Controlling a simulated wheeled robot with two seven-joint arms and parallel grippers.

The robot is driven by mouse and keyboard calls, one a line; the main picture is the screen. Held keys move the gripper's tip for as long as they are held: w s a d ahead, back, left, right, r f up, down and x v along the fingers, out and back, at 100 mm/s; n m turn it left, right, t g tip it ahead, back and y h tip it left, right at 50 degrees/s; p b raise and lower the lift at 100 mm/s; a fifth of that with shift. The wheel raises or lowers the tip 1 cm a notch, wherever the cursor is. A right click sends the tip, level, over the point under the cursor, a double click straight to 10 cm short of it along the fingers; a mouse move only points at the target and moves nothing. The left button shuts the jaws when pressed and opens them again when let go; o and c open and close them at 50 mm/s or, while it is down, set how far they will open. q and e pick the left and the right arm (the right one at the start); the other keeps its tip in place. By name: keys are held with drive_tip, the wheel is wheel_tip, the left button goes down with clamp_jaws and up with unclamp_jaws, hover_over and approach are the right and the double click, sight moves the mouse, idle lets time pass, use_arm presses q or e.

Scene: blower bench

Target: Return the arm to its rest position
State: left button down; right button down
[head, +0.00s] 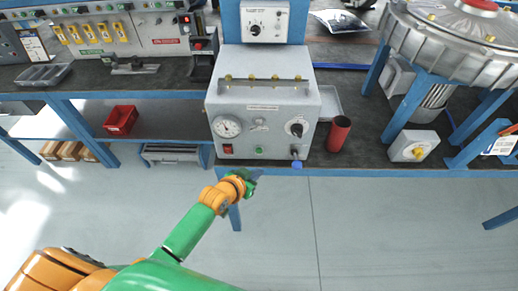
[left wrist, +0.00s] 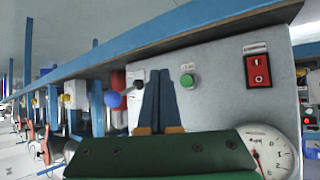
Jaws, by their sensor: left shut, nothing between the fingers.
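My left arm comes in from the lower left of the head view, green and orange. My left gripper (head: 256,174) is just in front of the bench's front edge, below the grey control box (head: 262,130). In the left wrist view the two dark blue fingers of my left gripper (left wrist: 158,82) stand side by side, shut and empty. Behind them show the box front, a green button (left wrist: 187,80), a red rocker switch (left wrist: 258,70) and a round gauge (left wrist: 268,150). I cannot tell the exact gap to the box. My right gripper is not in view.
The blue bench edge (head: 370,172) runs close to the gripper. A red cylinder (head: 339,133) stands right of the box, and a blue knob (head: 297,165) sticks out at its front. A large blower (head: 455,45) stands at the right. The floor (head: 400,240) in front is clear.

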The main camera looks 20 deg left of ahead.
use_arm(q)
drive_tip(key=shift+f, duration=0.1)
drive_tip(key=s+a+f+g+y, duration=0.1)
drive_tip(key=s+a+f+g, duration=0.15)
drive_tip(key=s+f, duration=0.65)
drive_tip(key=s+a+f+g+y, duration=0.1)
drive_tip(key=s+f+g, duration=0.2)
drive_tip(key=s+f, duration=0.65)
drive_tip(key=s+a+f+g, duration=0.1)
drive_tip(key=s+f+g, duration=0.1)
drive_tip(key=s, duration=0.7)
drive_tip(key=s+f+g, duration=0.2)
drive_tip(key=s+f, duration=0.2)
drive_tip(key=s, duration=0.5)
drive_tip(key=shift+s+a+f+y, duration=0.25)
drive_tip(key=shift+a+f+y, duration=0.1)
drive_tip(key=shift+a+y, duration=0.05)
idle(3.8)
